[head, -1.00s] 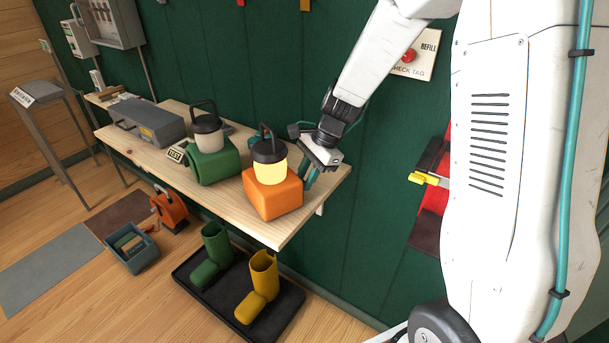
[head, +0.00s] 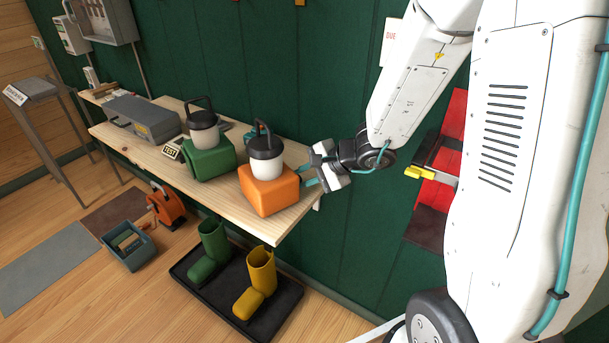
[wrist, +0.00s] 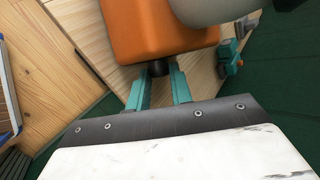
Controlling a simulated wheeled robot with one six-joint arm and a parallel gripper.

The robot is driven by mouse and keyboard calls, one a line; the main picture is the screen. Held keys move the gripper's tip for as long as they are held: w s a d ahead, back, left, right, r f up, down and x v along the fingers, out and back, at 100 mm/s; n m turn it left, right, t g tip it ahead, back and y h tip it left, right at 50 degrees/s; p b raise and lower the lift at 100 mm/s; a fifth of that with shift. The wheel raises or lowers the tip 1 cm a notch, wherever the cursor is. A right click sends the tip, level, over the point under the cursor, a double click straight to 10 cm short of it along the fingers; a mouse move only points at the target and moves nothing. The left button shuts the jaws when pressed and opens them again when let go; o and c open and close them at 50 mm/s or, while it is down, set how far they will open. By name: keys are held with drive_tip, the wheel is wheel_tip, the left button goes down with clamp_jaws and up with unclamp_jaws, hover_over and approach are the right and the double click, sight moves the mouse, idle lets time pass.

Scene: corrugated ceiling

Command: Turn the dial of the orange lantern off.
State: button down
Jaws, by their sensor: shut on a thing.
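The orange lantern (head: 268,190) stands at the right end of the wooden workbench, with a black cap and handle. Its lamp (head: 266,169) looks pale and unlit. Its orange base also shows at the top of the wrist view (wrist: 150,35). My gripper (head: 309,176) reaches in from the right, low beside the lantern's right side. In the wrist view, its teal fingers (wrist: 158,77) are shut on the small dark dial (wrist: 157,68) that sticks out of the base. The dial is hidden in the head view.
A green lantern (head: 208,160) stands to the left on the workbench (head: 235,210). A grey case (head: 145,122) lies farther left. A small teal object (wrist: 230,60) lies behind the lantern. Boots stand in a black tray (head: 205,285) below. The green wall is close behind.

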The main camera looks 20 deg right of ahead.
idle(0.5)
drive_tip(key=c, duration=1.2)
unclamp_jaws()
drive_tip(key=shift+c, duration=0.2)
drive_tip(key=v, duration=0.8)
drive_tip(key=shift+s+a+f, duration=0.1)
drive_tip(key=shift+f, duration=0.05)
